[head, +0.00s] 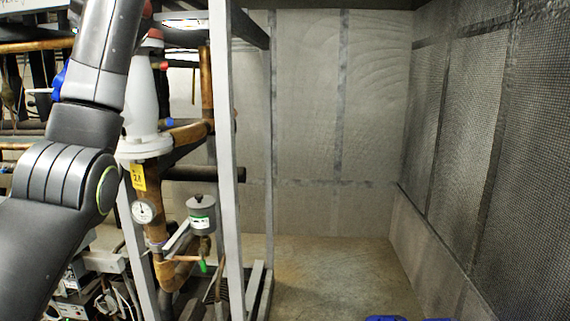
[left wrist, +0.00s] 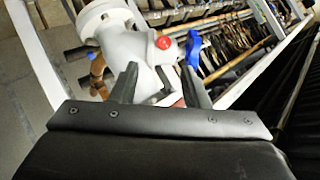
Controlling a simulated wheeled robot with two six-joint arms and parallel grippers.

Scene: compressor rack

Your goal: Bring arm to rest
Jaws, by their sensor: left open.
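My left arm (head: 80,150) rises along the left of the head view, bent at the elbow in front of the compressor rack; its gripper is out of the top of that view. In the left wrist view my left gripper (left wrist: 160,76) is open, its two dark fingers apart. A white valve body (left wrist: 140,55) with a red cap (left wrist: 164,43) shows beyond and between the fingers. A blue valve handle (left wrist: 194,48) shows just beyond the right fingertip. I cannot tell whether anything touches the fingers. My right gripper is in neither view.
The rack's grey upright (head: 224,150) stands right of my arm. A white valve column (head: 141,105), copper pipe (head: 207,85), gauge (head: 143,212) and grey canister (head: 201,215) are close to the arm. Open floor (head: 325,275) and a mesh wall (head: 480,130) lie to the right.

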